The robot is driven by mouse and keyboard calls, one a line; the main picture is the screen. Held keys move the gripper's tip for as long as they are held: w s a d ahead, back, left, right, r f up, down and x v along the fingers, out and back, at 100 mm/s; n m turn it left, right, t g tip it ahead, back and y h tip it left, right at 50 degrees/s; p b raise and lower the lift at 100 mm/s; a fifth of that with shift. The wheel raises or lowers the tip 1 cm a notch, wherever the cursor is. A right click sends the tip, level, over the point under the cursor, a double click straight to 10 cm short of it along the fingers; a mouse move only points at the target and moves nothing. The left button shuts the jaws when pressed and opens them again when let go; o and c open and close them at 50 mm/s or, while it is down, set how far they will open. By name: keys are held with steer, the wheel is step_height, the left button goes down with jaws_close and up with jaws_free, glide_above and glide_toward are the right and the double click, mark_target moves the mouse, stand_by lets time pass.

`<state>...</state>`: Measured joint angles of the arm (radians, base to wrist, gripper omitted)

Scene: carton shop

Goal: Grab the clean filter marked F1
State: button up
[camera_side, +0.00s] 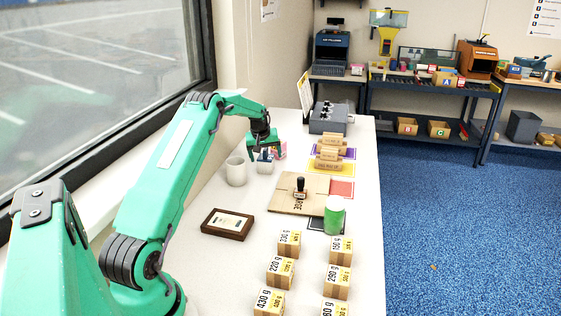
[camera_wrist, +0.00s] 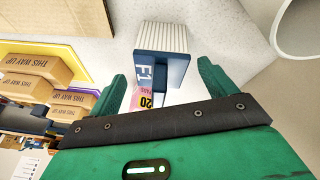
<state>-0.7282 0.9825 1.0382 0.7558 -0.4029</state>
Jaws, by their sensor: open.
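The filter marked F1 (camera_wrist: 162,68) shows in the wrist view as a block with white pleats and a blue face with white F1 lettering. It stands on the white table, between and just beyond my fingertips. My gripper (camera_wrist: 163,82) is open, with one green finger on each side of the filter and nothing held. In the side view my gripper (camera_side: 264,143) is low over the far part of the table, and the filter (camera_side: 265,162) shows as a small dark blue and white shape by it.
A white mug (camera_side: 236,172) stands near the filter; its rim shows at upper right in the wrist view (camera_wrist: 302,28). Small cartons (camera_side: 328,164) stand on coloured mats to the right. A stamp (camera_side: 300,188), green cylinder (camera_side: 335,215), framed plaque (camera_side: 228,223) and marked blocks (camera_side: 290,243) are nearer.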

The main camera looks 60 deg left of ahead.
steer(key=shift+f, duration=0.2)
stand_by(0.4)
steer(key=c, duration=1.2)
